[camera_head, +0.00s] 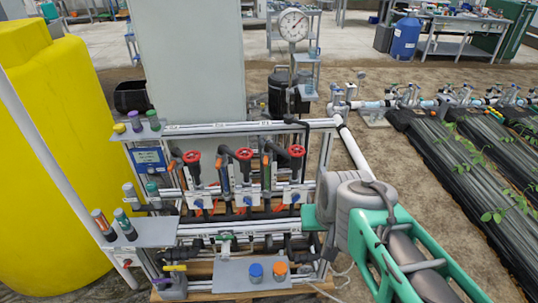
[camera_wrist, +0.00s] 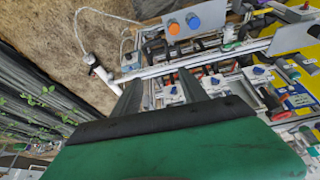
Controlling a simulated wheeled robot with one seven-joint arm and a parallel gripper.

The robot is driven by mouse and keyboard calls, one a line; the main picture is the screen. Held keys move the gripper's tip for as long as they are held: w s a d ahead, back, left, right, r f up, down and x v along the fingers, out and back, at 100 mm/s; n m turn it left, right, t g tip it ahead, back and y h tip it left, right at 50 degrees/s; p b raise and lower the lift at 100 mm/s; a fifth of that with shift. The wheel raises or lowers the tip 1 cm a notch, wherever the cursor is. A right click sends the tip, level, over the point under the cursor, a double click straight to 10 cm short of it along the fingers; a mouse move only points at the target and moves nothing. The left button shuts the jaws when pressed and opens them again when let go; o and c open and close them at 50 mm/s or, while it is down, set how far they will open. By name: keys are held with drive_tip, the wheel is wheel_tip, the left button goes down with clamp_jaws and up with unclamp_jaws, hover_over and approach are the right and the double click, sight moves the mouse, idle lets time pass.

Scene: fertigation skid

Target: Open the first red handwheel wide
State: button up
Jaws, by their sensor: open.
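Three red handwheels stand in a row on the pipe skid in the head view: the left one (camera_head: 192,157), the middle one (camera_head: 244,153) and the right one (camera_head: 296,150). Each sits at a dark pipe. Nothing marks which one is called first. My gripper (camera_wrist: 160,91) shows in the wrist view with its two dark fingers apart and nothing between them. In the head view my arm is right of the skid, with the wrist near its right post. My gripper is clear of all three handwheels. In the wrist view the handwheels cannot be made out surely.
The skid's white frame (camera_head: 250,127) surrounds the handwheels. A panel with blue and orange knobs (camera_head: 252,283) sits low in front. A yellow tank (camera_head: 50,170) stands left, a grey cabinet (camera_head: 190,60) behind. Plant beds (camera_head: 470,175) lie right. Bare ground separates beds and skid.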

sight(297, 145)
drive_tip(key=o, duration=0.3)
drive_tip(key=w+d+f+m+t+h+b, duration=0.1)
drive_tip(key=w+f+t+b, duration=0.1)
drive_tip(key=w, duration=0.5)
drive_tip(key=w+d+f+m+t+h+b, duration=0.1)
drive_tip(key=w+f+t+b, duration=0.1)
drive_tip(key=w, duration=0.5)
drive_tip(key=shift+f+b, duration=0.7)
drive_tip(key=shift+b, duration=0.1)
drive_tip(key=shift+o, duration=0.7)
drive_tip(key=w+t+h+b, duration=0.1)
drive_tip(key=w+t+b, duration=0.1)
drive_tip(key=w, duration=0.4)
drive_tip(key=shift+w+d+f+m+t+b, duration=0.3)
drive_tip(key=shift+w+t+b, duration=0.1)
drive_tip(key=shift+t, duration=0.1)
drive_tip(key=shift+o, duration=0.3)
drive_tip(key=w, duration=0.1)
drive_tip(key=w+t+b, duration=0.2)
drive_tip(key=shift+w+a+r+h, duration=0.1)
drive_tip(key=shift+w+a+h, duration=0.3)
drive_tip(key=w+t, duration=0.1)
drive_tip(key=w, duration=0.2)
drive_tip(key=w+r+t, duration=0.1)
drive_tip(key=w, duration=0.3)
drive_tip(key=w+a+r+t, duration=0.1)
drive_tip(key=w+t, duration=0.1)
drive_tip(key=w, duration=0.2)
drive_tip(key=shift+a+r+n+b, duration=0.1)
drive_tip(key=shift+n+b, duration=0.3)
